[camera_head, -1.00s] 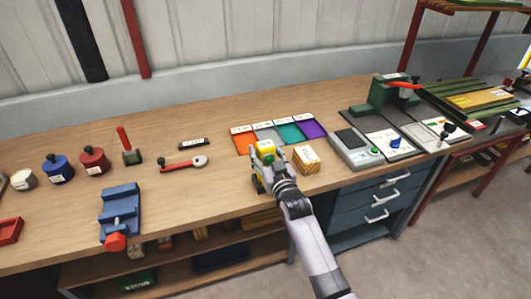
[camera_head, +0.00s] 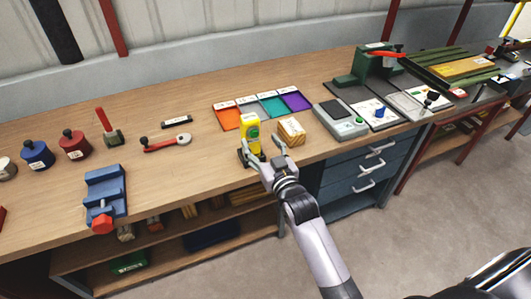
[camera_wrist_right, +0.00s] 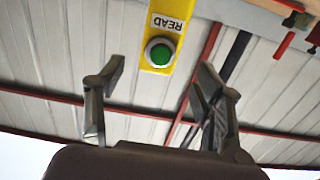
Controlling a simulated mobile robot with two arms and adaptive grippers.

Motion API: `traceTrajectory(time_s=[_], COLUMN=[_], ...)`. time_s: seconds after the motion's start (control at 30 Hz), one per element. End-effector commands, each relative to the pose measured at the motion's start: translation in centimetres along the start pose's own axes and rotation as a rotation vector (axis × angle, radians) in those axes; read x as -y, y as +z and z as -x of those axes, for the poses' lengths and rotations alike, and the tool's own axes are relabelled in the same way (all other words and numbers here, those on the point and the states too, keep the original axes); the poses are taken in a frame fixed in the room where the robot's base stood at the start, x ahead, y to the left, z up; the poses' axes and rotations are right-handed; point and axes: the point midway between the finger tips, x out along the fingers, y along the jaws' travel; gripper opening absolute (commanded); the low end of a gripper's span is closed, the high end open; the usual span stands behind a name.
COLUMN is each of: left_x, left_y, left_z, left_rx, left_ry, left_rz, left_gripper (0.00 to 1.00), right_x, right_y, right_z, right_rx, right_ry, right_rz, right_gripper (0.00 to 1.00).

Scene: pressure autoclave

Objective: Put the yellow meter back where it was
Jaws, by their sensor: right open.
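The yellow meter (camera_head: 250,131) with a green button stands upright on the wooden bench, near its front edge and in front of the orange mat. My right gripper (camera_head: 262,151) is open just in front of it, with its fingers apart. In the right wrist view the meter (camera_wrist_right: 168,22) shows its READ label and green button beyond the gap between the open fingertips (camera_wrist_right: 162,72). No finger touches it there. The meter's base is partly hidden by the gripper in the head view. My left gripper is not in view.
A wooden block (camera_head: 291,131) stands close to the right of the meter. Coloured mats (camera_head: 272,106) lie behind, and a grey device (camera_head: 341,120) is farther right. Bare bench lies between the vise and meter.

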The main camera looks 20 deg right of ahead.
Motion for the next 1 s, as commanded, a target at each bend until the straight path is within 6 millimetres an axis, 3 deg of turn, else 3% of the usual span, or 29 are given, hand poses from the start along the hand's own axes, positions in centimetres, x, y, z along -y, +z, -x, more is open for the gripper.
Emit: traceTrajectory(time_s=[0.2,0.5,0.6,0.67,0.77,0.8,0.87,0.9,1.0], left_x=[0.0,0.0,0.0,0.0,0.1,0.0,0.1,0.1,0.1], left_y=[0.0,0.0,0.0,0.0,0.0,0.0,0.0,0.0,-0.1], left_z=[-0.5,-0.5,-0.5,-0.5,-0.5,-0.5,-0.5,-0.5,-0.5], left_rx=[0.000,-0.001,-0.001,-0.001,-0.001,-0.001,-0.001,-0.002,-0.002], left_ry=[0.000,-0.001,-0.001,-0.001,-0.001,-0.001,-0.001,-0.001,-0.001], left_rz=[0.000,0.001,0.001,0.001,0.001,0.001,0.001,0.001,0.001], left_gripper=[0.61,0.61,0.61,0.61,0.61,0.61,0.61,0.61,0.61], right_x=[0.0,0.0,0.2,0.5,1.2,1.4,1.9,2.1,2.3], right_y=[0.1,0.0,1.7,4.4,11.8,15.6,21.4,25.2,33.9], right_z=[2.6,3.0,2.9,3.0,4.0,4.9,6.9,8.6,14.0], right_rx=[0.000,0.000,0.033,0.084,0.225,0.297,0.411,0.487,0.674], right_ry=[0.000,-0.001,-0.005,-0.011,-0.030,-0.039,-0.052,-0.061,-0.080], right_rz=[0.000,0.001,0.002,0.004,0.010,0.014,0.021,0.026,0.043], right_gripper=[0.62,0.62,0.62,0.62,0.62,0.62,0.62,0.62,0.62])
